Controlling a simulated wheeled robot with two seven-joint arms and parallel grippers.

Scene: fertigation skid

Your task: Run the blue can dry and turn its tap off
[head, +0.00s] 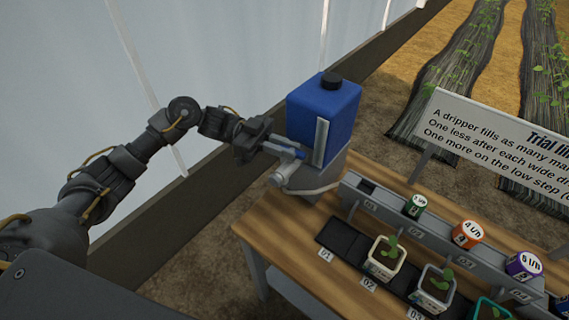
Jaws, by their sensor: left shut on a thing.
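The blue can (325,112) stands upright on a grey stand (318,175) at the back left of the wooden bench. It has a black cap on top and a pale vertical sight strip (320,142) on its front; I cannot read a liquid level in it. My left gripper (268,145) comes in from the left and is shut on the blue lever. The fingertips partly hide the lever. My right gripper is not in view.
A grey stepped rail (430,232) right of the can carries green, orange and purple drippers marked with flow rates. Potted seedlings (384,258) stand in front, above numbered labels; position 01 looks empty. A sign (500,140) stands behind. Bare wood (290,235) lies at the bench's front left.

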